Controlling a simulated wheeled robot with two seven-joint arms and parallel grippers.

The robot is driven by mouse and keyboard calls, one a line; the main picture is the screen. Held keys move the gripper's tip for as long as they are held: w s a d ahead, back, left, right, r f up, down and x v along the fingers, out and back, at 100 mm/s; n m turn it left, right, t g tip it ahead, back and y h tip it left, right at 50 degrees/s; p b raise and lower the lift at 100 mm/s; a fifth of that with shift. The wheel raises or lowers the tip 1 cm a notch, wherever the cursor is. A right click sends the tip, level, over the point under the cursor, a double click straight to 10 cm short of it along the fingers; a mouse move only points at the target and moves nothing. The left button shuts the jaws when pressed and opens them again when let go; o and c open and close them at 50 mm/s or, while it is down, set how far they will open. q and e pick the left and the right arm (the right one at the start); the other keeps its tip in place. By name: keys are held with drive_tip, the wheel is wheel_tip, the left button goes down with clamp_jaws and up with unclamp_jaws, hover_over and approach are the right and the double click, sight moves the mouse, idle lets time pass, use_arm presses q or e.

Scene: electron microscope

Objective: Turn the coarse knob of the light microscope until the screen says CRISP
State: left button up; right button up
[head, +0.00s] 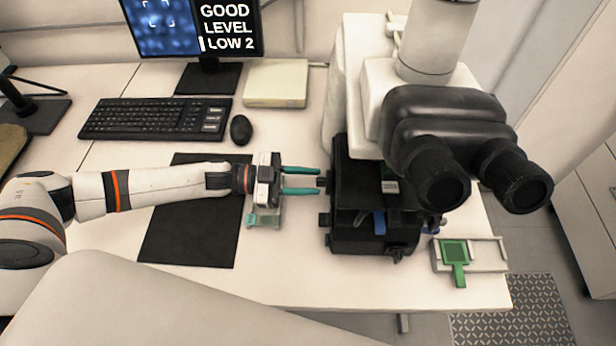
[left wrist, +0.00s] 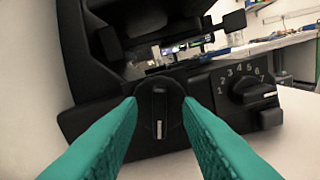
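The light microscope (head: 452,115) has a black lower body and white upper part, with black eyepieces facing right. The screen (head: 228,25) reads GOOD, LEVEL, LOW 2, beside a blurred blue picture. My left gripper (head: 318,181) points right at the microscope's left side, its teal fingers apart. In the left wrist view, a black knob (left wrist: 160,112) with an upright white line sits between the fingertips. A gap seems to show on both sides; I cannot tell whether they touch it. A dial (left wrist: 252,91) numbered 1 to 7 is to its right. My right gripper is out of view.
A keyboard (head: 155,117), mouse (head: 240,129) and pale flat box (head: 276,83) lie behind my left arm. A black mat (head: 190,245) lies under it. A tray (head: 490,256) with a green piece (head: 455,258) is right of the microscope. The front table strip is clear.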

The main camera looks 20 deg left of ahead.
use_arm(q)
drive_tip(key=shift+d, duration=0.25)
clamp_jaws()
drive_tip(key=m, duration=0.2)
drive_tip(key=shift+f+m+b, duration=0.15)
drive_tip(key=shift+m+b, duration=0.15)
drive_tip(key=shift+b, duration=0.05)
drive_tip(key=shift+m, duration=1.1)
unclamp_jaws()
